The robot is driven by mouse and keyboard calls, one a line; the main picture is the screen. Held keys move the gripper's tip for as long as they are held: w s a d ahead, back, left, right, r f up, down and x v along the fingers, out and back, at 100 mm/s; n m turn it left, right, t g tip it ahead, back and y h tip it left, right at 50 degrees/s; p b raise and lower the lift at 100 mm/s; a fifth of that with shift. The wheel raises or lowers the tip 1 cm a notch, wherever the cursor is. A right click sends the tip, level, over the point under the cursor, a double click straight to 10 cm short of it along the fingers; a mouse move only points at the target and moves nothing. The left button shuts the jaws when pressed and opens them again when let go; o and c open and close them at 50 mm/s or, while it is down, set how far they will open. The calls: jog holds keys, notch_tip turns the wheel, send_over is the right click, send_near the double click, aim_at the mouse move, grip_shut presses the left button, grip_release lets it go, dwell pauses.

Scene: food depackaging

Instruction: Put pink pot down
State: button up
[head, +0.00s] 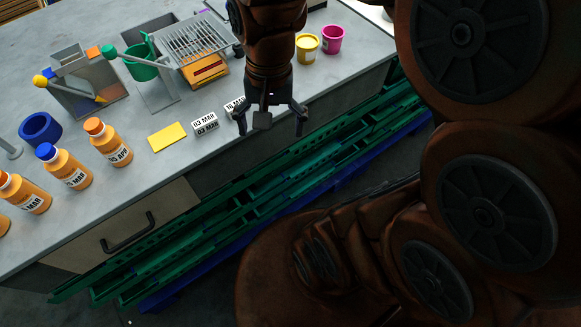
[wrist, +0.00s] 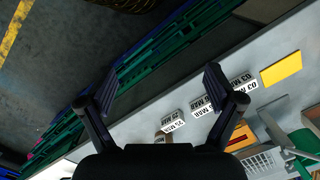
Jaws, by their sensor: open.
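The pink pot (head: 333,38) stands upright on the grey counter (head: 346,69), beside a yellow pot (head: 307,43) near the counter's right end. My gripper (head: 269,108) is open, with nothing seen between its fingers. In the head view it lies left of and below the pink pot, apart from it, over the counter's front edge. In the wrist view my gripper's fingers (wrist: 160,88) are spread wide, with the counter's edge and floor behind them. I cannot make out the pink pot in the wrist view.
White date-labelled blocks (head: 205,124) and a yellow card (head: 167,136) lie near the front edge. Several orange bottles (head: 109,142) stand at left. A wire rack (head: 194,38) and a green cup (head: 139,66) are behind. Green rails (head: 160,266) run below the counter.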

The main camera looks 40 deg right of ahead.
jog(key=s+a+f+n+g+h, duration=0.1)
jog(key=s+a+f+n, duration=0.1)
jog(key=s+n, duration=0.5)
jog(key=shift+s+f+n, duration=0.3)
jog(key=shift+s+f, duration=0.15)
jog(key=shift+s, duration=0.4)
